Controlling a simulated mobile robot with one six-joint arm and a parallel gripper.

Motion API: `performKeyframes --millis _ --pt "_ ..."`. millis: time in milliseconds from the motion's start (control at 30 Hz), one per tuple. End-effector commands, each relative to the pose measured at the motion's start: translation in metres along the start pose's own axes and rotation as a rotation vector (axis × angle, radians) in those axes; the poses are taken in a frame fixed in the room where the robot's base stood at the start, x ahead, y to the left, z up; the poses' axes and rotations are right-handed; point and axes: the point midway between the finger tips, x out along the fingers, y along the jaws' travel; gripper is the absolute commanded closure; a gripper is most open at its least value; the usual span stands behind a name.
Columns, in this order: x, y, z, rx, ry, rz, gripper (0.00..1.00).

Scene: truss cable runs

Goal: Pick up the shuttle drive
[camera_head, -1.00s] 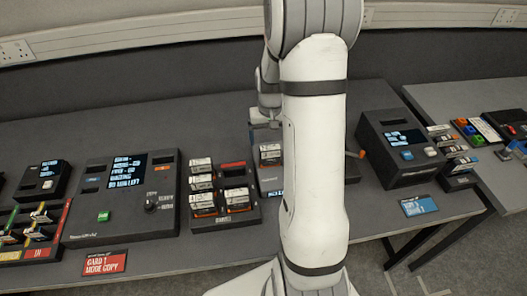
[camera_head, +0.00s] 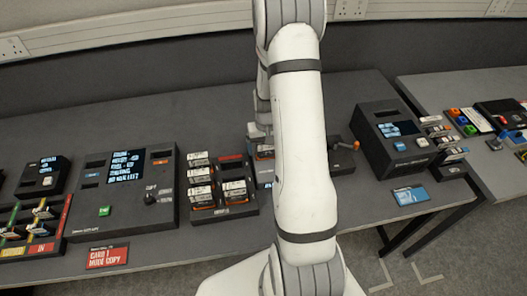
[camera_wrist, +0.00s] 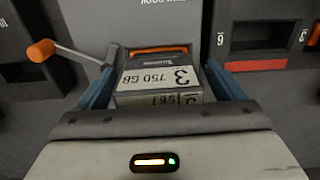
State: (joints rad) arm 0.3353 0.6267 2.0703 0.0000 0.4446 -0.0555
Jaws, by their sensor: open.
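A drive (camera_wrist: 155,80) with a white label reading 3 and 750 GB stands in a dark dock in the wrist view, with an orange strip at its far end. I cannot read the word shuttle on it. My gripper (camera_wrist: 163,88) is open, with one blue finger on either side of the drive. Whether the fingers touch it I cannot tell. In the head view my arm hides most of the gripper and the dock (camera_head: 342,163).
A lever with an orange knob (camera_wrist: 41,50) sticks out left of the drive. A rack (camera_head: 224,212) of several drives stands beside the dock, with a red-marked slot. A copy machine (camera_head: 124,192) stands further left, another device (camera_head: 390,138) to the right.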

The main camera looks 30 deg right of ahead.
Motion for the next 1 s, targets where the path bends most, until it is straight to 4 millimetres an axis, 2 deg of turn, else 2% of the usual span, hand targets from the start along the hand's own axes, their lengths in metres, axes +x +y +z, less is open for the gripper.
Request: performKeyframes --millis 67,800,1000 --pt "-0.0001 0.0001 0.0 0.0 0.0 0.0 0.13" --pt "-0.0009 0.0006 -0.0003 0.001 0.001 0.0 0.73" --pt "-0.0025 0.0006 -0.0006 0.001 0.002 0.0 0.74"
